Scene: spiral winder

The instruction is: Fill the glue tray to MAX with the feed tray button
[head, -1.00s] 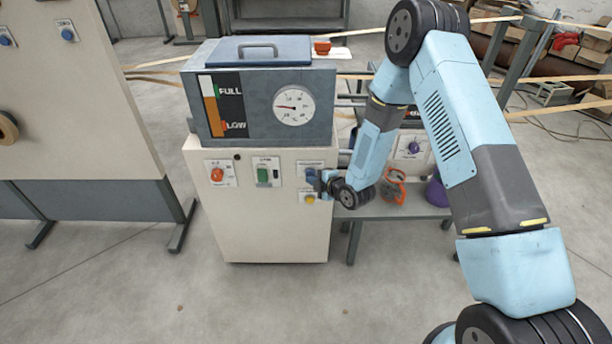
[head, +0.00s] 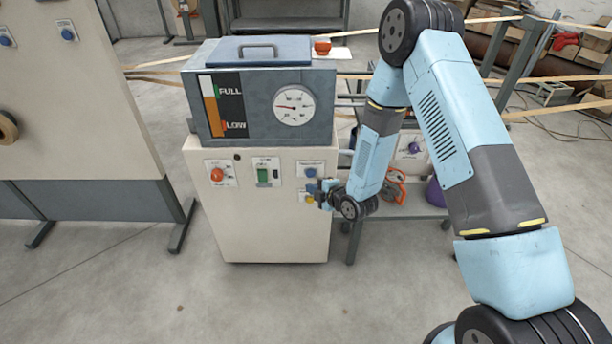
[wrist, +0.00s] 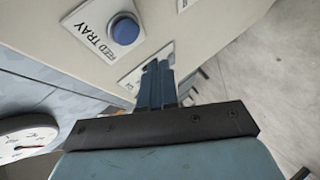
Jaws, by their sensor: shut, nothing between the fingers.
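The blue feed tray button (head: 311,172) is on the front of the white cabinet (head: 270,225), at upper right. The wrist view shows it large, with its FEED TRAY label (wrist: 92,42). My gripper (head: 318,193) is shut and empty in front of the cabinet, below and slightly right of the button. In the wrist view, my fingertips (wrist: 157,68) are apart from the button and partly cover another small plate (wrist: 143,68). A yellow button or lamp (head: 309,198) shows beside my gripper. I cannot make out a glue tray or MAX mark.
A grey tank (head: 250,125) with a FULL/LOW level strip (head: 211,108) and a round dial (head: 293,105) stands on the cabinet. A red knob (head: 217,174) and a green switch (head: 263,175) sit left of the button. A low shelf (head: 420,210) stands at right.

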